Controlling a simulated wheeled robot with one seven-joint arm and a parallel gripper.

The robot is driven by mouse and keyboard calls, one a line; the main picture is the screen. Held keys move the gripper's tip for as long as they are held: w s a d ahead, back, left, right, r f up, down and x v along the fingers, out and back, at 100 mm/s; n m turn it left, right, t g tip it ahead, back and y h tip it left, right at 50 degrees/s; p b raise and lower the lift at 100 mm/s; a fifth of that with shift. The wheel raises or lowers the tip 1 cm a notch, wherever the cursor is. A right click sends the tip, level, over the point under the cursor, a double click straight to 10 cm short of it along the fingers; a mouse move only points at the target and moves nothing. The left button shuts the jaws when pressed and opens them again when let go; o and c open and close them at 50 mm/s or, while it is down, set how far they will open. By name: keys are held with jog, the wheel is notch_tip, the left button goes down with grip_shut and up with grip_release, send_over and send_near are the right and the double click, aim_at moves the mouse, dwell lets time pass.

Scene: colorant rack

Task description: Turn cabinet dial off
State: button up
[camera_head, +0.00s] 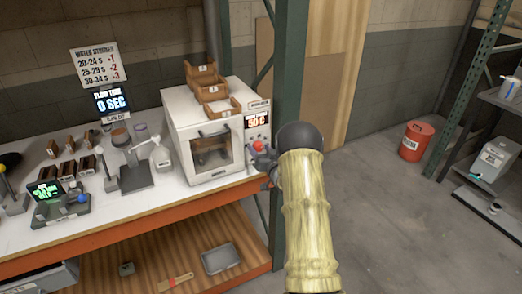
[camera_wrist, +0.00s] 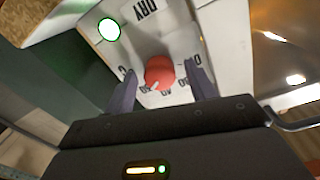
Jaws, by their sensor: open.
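The white cabinet (camera_head: 208,130) stands on the workbench and has a window in its front. Its control panel, at its right side, carries a red display and a red dial (camera_head: 258,145). In the wrist view the red dial (camera_wrist: 159,72) sits on a white panel with printed black labels, and a pale pointer mark shows at its lower edge. My gripper (camera_wrist: 160,88) is open, with one finger on each side of the dial. I see gaps between the fingers and the dial. In the head view my gripper (camera_head: 264,160) is at the panel, partly hidden by my arm.
A lit green indicator (camera_wrist: 109,29) is on the panel near the dial. A green rack post (camera_head: 288,70) rises just behind my arm. Bottles and stands occupy the workbench (camera_head: 130,212) to the left. A red bin (camera_head: 416,141) stands on open floor to the right.

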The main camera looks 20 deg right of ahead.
jog(key=c, duration=1)
